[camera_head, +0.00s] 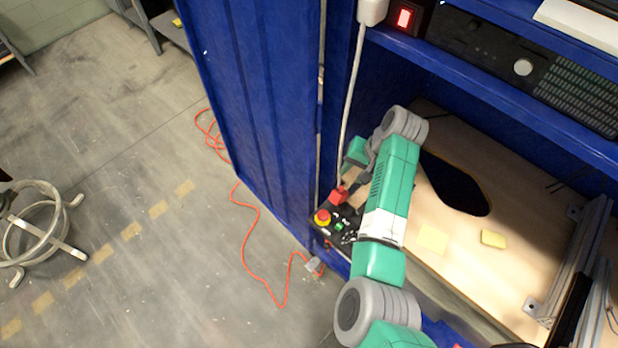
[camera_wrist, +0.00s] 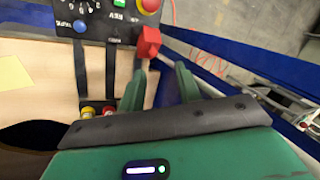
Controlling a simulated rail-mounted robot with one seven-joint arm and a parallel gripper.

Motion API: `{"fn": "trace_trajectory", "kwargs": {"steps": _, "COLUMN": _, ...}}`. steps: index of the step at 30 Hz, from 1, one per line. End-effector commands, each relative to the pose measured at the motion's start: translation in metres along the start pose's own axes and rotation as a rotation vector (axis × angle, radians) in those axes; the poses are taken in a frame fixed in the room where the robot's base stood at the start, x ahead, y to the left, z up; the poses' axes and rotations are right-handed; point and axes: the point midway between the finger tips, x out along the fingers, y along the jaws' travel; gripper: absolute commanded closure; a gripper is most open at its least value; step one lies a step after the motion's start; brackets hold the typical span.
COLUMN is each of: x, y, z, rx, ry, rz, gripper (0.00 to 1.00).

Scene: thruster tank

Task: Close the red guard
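The red guard (camera_wrist: 148,42) shows in the wrist view at the edge of a black control panel (camera_wrist: 108,29). It appears to stand up off the panel, though its exact angle is hard to tell. It also shows in the head view (camera_head: 338,196), partly crowded by my arm. My gripper (camera_wrist: 160,80) is open, its two green fingers apart with nothing seen between them. The fingertips are just short of the guard, the left one nearest it; I cannot tell whether they touch. In the head view my arm partly hides the gripper and panel.
A red emergency-stop button (camera_head: 322,217) on a yellow base and a green button (camera_head: 339,226) sit close to the guard. A blue button (camera_wrist: 80,26) is farther left. A blue cabinet wall (camera_head: 262,110) stands beside the panel. A white cable (camera_head: 352,100) hangs above.

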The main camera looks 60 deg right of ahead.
Motion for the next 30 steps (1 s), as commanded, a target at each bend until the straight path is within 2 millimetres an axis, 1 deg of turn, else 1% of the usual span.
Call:
{"fn": "trace_trajectory", "kwargs": {"steps": 1, "x": 0.000, "y": 0.005, "z": 0.000, "rx": 0.004, "ry": -0.015, "rz": 0.014, "gripper": 0.66}}
{"fn": "trace_trajectory", "kwargs": {"steps": 3, "x": 0.000, "y": 0.006, "z": 0.002, "rx": 0.004, "ry": -0.023, "rz": 0.020, "gripper": 0.66}}
{"fn": "trace_trajectory", "kwargs": {"steps": 5, "x": 0.004, "y": 0.005, "z": 0.002, "rx": 0.004, "ry": -0.022, "rz": 0.019, "gripper": 0.66}}
{"fn": "trace_trajectory", "kwargs": {"steps": 8, "x": 0.020, "y": 0.006, "z": 0.003, "rx": 0.003, "ry": -0.022, "rz": 0.019, "gripper": 0.66}}
{"fn": "trace_trajectory", "kwargs": {"steps": 12, "x": 0.049, "y": 0.006, "z": 0.003, "rx": 0.002, "ry": -0.021, "rz": 0.017, "gripper": 0.66}}
{"fn": "trace_trajectory", "kwargs": {"steps": 15, "x": 0.064, "y": 0.006, "z": 0.003, "rx": 0.003, "ry": -0.020, "rz": 0.017, "gripper": 0.66}}
{"fn": "trace_trajectory", "kwargs": {"steps": 17, "x": 0.071, "y": 0.006, "z": 0.003, "rx": 0.003, "ry": -0.019, "rz": 0.017, "gripper": 0.66}}
{"fn": "trace_trajectory", "kwargs": {"steps": 21, "x": 0.077, "y": 0.005, "z": 0.003, "rx": 0.003, "ry": -0.017, "rz": 0.017, "gripper": 0.66}}
{"fn": "trace_trajectory", "kwargs": {"steps": 27, "x": 0.077, "y": 0.005, "z": 0.003, "rx": 0.003, "ry": -0.017, "rz": 0.017, "gripper": 0.66}}
{"fn": "trace_trajectory", "kwargs": {"steps": 28, "x": 0.077, "y": 0.005, "z": 0.003, "rx": 0.003, "ry": -0.016, "rz": 0.017, "gripper": 0.68}}
{"fn": "trace_trajectory", "kwargs": {"steps": 29, "x": 0.077, "y": 0.005, "z": 0.003, "rx": 0.003, "ry": -0.017, "rz": 0.017, "gripper": 0.74}}
{"fn": "trace_trajectory", "kwargs": {"steps": 30, "x": 0.077, "y": 0.005, "z": 0.003, "rx": 0.003, "ry": -0.017, "rz": 0.017, "gripper": 0.82}}
